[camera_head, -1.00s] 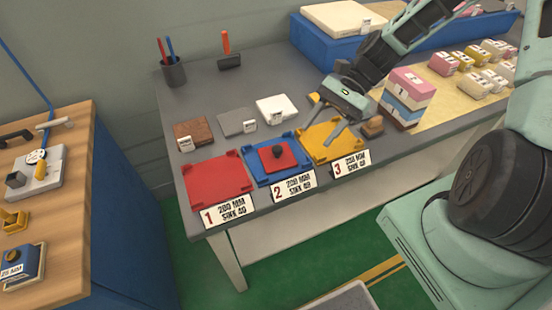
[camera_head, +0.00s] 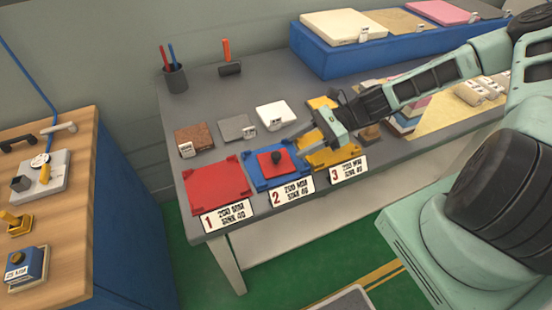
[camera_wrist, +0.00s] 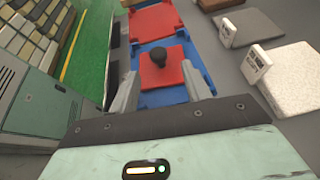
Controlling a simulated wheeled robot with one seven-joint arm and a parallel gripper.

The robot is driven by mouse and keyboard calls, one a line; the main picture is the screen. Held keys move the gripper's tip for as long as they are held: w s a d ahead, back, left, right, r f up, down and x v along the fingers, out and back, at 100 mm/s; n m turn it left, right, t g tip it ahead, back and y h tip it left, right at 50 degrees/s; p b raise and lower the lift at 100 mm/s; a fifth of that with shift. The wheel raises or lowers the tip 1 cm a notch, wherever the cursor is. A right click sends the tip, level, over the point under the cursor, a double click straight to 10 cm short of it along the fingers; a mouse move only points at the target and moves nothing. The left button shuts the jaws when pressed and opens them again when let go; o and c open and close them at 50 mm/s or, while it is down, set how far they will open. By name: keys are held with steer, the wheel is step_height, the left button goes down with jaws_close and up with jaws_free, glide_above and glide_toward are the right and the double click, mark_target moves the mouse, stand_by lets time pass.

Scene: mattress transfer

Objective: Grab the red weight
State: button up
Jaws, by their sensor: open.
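The red weight (camera_head: 274,163) is a flat red square plate with a dark knob on top. It lies on the blue tray (camera_head: 254,179) marked 2. My gripper (camera_head: 307,152) is open and empty, to the right of the weight, over the side of the yellow tray (camera_head: 343,155) marked 3. In the wrist view the red weight (camera_wrist: 158,76) with its black knob shows ahead, between and beyond the two fingers of my gripper (camera_wrist: 162,92). The fingers look apart from it.
An empty red tray (camera_head: 217,188) marked 1 lies at the left. Brown, grey (camera_head: 237,128) and white (camera_head: 276,115) sample slabs with tags lie behind the trays. A pen cup (camera_head: 175,78) stands at the back left.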

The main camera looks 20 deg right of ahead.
mark_target(278, 154)
steer(key=shift+x, duration=1.15)
steer(key=p+x, duration=0.1)
steer(key=x, duration=0.1)
steer(key=r+p+x, duration=0.1)
steer(key=x, duration=0.1)
steer(key=shift+a+f, duration=0.15)
steer(key=shift+a, duration=0.2)
steer(key=shift+a+f, duration=0.25)
steer(key=shift+a, duration=0.05)
jaws_close()
